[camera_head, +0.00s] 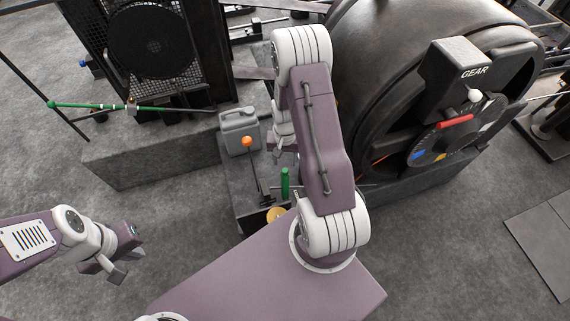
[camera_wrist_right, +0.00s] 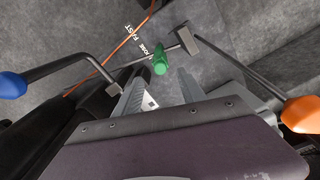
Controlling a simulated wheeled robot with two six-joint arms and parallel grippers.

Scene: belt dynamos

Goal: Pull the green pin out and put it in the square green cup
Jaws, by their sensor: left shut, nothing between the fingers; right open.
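The green pin (camera_head: 285,183) stands upright on the grey block in front of the large dark drum. In the right wrist view its round green end (camera_wrist_right: 159,64) shows just beyond the gap between my right fingertips, apart from them. My right gripper (camera_wrist_right: 160,86) is open and empty. In the head view it is partly hidden beside my right arm, further back than the pin. My left gripper (camera_head: 122,268) is shut and empty, low at the left over the floor. I cannot make out a square green cup in either view.
A lever with an orange knob (camera_head: 247,142) stands left of the pin, near a grey canister (camera_head: 239,131). The right wrist view also shows a blue-knobbed lever (camera_wrist_right: 12,85) and an orange cable (camera_wrist_right: 112,52).

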